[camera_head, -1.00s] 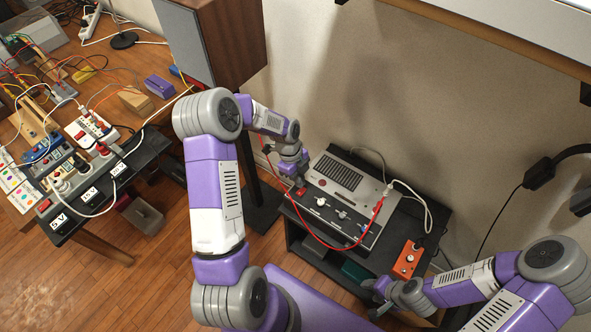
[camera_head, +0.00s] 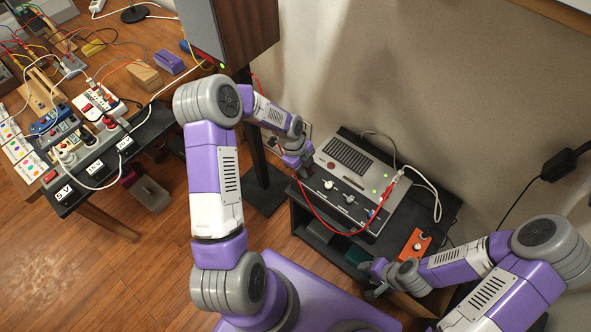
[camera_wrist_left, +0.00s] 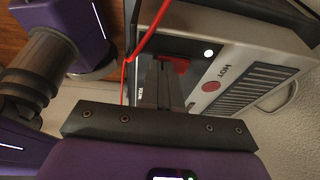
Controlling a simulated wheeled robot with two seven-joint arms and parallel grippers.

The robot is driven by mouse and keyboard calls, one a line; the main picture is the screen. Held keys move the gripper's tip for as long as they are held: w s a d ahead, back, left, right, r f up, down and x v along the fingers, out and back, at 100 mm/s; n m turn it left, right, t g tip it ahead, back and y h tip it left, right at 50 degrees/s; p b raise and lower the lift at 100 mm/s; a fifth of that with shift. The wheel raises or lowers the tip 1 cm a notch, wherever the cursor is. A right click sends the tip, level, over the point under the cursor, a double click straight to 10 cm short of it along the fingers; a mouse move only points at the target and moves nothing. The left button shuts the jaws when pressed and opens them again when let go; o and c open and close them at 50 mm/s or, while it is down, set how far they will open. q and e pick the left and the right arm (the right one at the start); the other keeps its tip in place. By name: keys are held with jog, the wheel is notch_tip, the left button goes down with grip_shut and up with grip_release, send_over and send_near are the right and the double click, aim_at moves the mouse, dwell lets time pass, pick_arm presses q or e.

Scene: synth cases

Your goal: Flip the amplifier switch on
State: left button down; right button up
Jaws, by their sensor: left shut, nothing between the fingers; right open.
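The amplifier (camera_head: 347,157) is a grey and black box on a dark stand, with white knobs along its front. Small green lights show on its right part. My left gripper (camera_head: 304,174) is shut and empty at the amplifier's left front corner. It hides the switch in the head view. In the left wrist view, the red switch (camera_wrist_left: 181,65) shows partly behind the shut fingers (camera_wrist_left: 164,88), beside a lit white lamp and a red dot marked HOT. I cannot tell whether fingers and switch touch. My right gripper (camera_head: 373,277) is open and empty, low near the stand's front.
A red cable (camera_head: 327,227) loops from the left gripper's area across the amplifier's front to its right side. An orange box (camera_head: 408,252) sits at the stand's right. A speaker (camera_head: 245,30) with a green light stands behind left. A cluttered wooden bench (camera_head: 105,212) is at left.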

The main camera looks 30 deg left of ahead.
pick_arm(q)
jog(key=shift+a, duration=0.1)
jog(key=shift+w, duration=0.15)
jog(key=shift+w+d+r, duration=0.15)
jog(key=shift+w+d, duration=0.1)
jog(key=shift+w, duration=0.5)
jog(key=shift+r, duration=0.15)
jog(key=r+p, duration=0.2)
jog(key=r, duration=0.1)
jog(key=r+p, duration=0.1)
jog(key=r, duration=0.1)
jog(key=shift+s+a, duration=0.15)
jog(key=shift+s, duration=0.1)
jog(key=s+p+v, duration=0.1)
jog(key=p+v, duration=0.1)
jog(key=v, duration=0.6)
jog(key=shift+s+a+r, duration=0.25)
jog(key=shift+a, duration=0.05)
